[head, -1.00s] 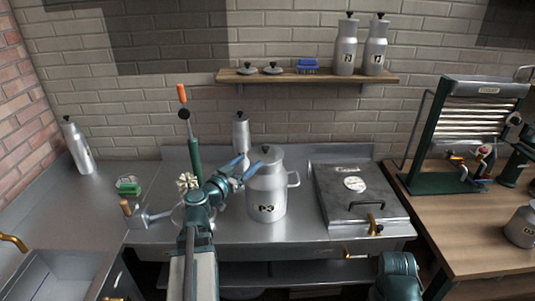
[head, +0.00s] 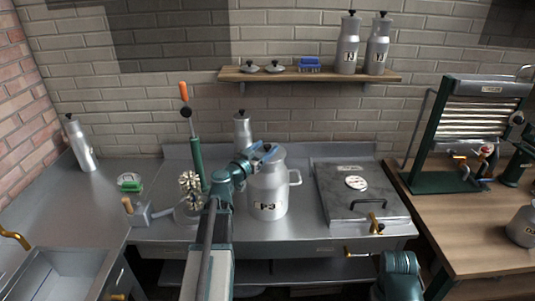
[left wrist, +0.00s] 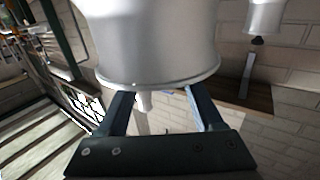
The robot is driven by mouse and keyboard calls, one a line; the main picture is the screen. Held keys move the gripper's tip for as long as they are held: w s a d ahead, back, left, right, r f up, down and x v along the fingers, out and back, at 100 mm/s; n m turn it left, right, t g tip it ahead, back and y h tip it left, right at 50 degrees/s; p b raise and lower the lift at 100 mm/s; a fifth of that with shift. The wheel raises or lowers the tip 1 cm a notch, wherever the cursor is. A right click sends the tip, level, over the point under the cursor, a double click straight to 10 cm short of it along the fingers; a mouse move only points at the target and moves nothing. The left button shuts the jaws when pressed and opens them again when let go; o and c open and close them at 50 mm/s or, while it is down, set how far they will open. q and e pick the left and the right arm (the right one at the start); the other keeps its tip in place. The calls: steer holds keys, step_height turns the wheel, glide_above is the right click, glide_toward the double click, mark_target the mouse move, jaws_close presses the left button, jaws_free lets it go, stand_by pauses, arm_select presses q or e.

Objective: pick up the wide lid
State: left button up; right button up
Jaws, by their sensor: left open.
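The wide grey metal can (head: 267,196) with a number label stands upright on the steel counter. The wide lid (head: 275,154) sits on its mouth, partly hidden by my gripper. My left gripper (head: 264,153) is open at the lid's height, its blue fingers overlapping the lid in the head view. The left wrist view is upside down. There the lid's rim (left wrist: 160,82) lies just beyond the two fingers (left wrist: 163,108), and a pale knob (left wrist: 145,101) shows between them. I cannot tell whether the fingers touch it. My right gripper is out of view.
A narrow can (head: 242,130) stands close behind the wide can. The green post (head: 197,163) with an orange tip rises to the left. A flat grey press (head: 360,190) is to the right. The wall shelf (head: 310,77) carries two small lids, a blue item and two bottles.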

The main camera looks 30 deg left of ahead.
arm_select(q)
steer(key=w, duration=0.5)
steer(key=shift+d+r, duration=0.1)
steer(key=shift+d, duration=0.05)
steer(key=shift+s, duration=0.1)
steer(key=shift+c, duration=0.2)
jaws_close()
